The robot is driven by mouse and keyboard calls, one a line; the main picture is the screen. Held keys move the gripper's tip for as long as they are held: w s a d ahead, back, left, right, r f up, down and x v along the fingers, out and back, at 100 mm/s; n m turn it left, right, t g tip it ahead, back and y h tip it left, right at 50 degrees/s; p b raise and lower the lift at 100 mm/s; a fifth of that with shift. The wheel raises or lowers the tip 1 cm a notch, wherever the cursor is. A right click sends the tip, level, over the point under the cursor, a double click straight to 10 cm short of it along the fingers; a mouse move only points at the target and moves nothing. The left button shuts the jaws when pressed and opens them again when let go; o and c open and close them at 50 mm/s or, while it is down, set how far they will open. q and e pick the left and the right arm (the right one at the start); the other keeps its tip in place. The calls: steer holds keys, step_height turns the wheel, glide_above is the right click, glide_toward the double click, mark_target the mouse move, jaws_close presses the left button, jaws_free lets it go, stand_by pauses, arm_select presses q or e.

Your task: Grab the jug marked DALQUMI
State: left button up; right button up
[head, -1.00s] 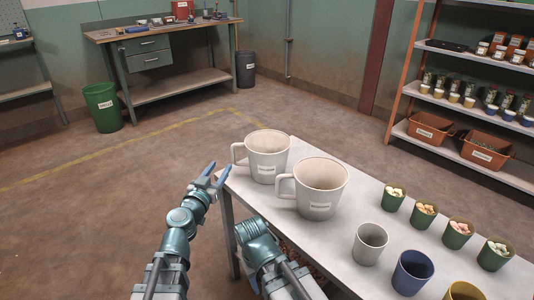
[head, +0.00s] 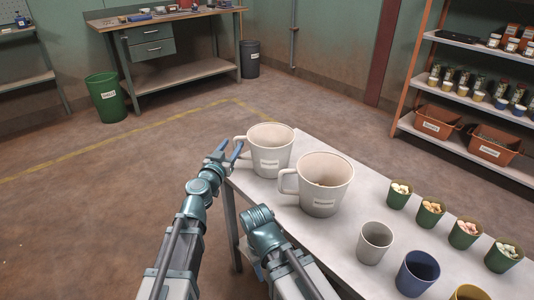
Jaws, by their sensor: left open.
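Two large off-white jugs with side handles stand upright on the white table. The farther jug (head: 270,158) is at the table's far left corner, and the nearer jug (head: 322,190) is just right of it. Each has a small label, too small to read, so I cannot tell which is DALQUMI. My left gripper (head: 231,150) is open, with blue fingertips at the handle of the farther jug. I cannot tell whether they touch it or whether the handle lies between them. Part of my right arm shows at the table's near edge, but its gripper is not visible.
On the white table (head: 349,226), a grey cup (head: 374,243), a blue cup (head: 417,273) and a yellow cup (head: 468,292) stand to the right. Several green cups with contents (head: 430,213) line the far edge. The floor left of the table is clear.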

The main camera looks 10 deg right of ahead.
arm_select(q)
steer(key=x, duration=0.5)
steer(key=shift+d+f, duration=0.2)
steer(key=shift+d, duration=0.05)
jaws_close()
stand_by(1.2)
